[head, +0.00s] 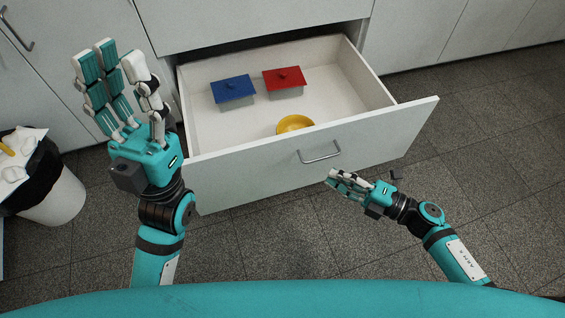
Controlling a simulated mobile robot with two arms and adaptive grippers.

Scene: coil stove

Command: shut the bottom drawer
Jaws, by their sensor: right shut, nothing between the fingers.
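The bottom drawer (225,172) stands pulled well out of the white cabinet, with a metal bar handle (320,153) on its front. Inside it are a container with a blue lid (233,89), a container with a red lid (283,78) and a yellow bowl (295,124), partly hidden by the drawer front. My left gripper (118,72) is raised at the drawer's left side with its fingers spread open, empty. My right gripper (340,180) appears just below the handle, in front of the drawer front, with its fingers shut and empty. I cannot tell whether it touches the front.
A white bin (58,200) with a black liner and some waste stands at the left. Closed white cabinet doors (420,35) line the back. The grey tiled floor (480,170) is clear to the right of the drawer.

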